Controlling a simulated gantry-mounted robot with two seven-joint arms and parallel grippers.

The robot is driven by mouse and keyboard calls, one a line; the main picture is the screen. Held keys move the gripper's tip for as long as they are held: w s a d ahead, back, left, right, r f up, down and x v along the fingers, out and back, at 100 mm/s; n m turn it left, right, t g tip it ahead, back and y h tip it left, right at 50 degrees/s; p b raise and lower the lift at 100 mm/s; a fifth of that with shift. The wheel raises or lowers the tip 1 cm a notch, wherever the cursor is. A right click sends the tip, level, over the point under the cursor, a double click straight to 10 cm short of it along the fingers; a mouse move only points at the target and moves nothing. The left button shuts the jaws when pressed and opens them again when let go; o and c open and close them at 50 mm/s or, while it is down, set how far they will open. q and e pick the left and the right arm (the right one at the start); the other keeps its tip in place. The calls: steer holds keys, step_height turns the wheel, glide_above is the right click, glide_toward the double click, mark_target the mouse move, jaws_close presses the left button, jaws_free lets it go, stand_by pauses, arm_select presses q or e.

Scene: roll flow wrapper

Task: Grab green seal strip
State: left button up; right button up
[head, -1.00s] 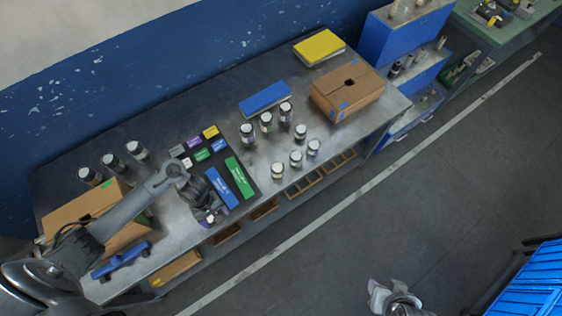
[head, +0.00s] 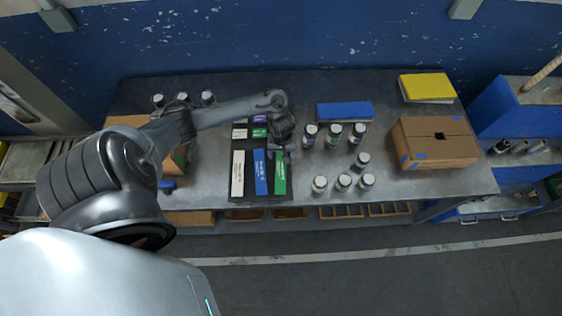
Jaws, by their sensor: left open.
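The green seal strip (head: 280,176) stands out as a long green block with white lettering at the right end of a dark mat (head: 246,197) on the metal table. A blue strip (head: 261,174) and a white strip (head: 237,174) lie to its left. My left gripper (head: 281,152) is open, pointing down over the far end of the green strip. The gripper and wrist hide part of the mat's back right area. I cannot tell whether the fingers touch the strip. My right gripper is not in view.
Small purple (head: 260,118), green (head: 259,133) and white (head: 239,133) blocks lie at the mat's back. Several jars (head: 333,135) stand close to the right. A blue pad (head: 345,111), cardboard box (head: 437,142) and yellow pad (head: 427,87) are farther right. The table's front right is clear.

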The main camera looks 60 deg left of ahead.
mark_target(281, 163)
arm_select(q)
steer(key=shift+s+d+f+b, duration=0.1)
steer(key=shift+f+b, duration=0.3)
steer(key=shift+f, duration=0.95)
steer(key=shift+s+d+f+b, duration=0.1)
steer(key=shift+f+b, duration=0.25)
steer(key=shift+f, duration=1)
steer(key=c, duration=1.1)
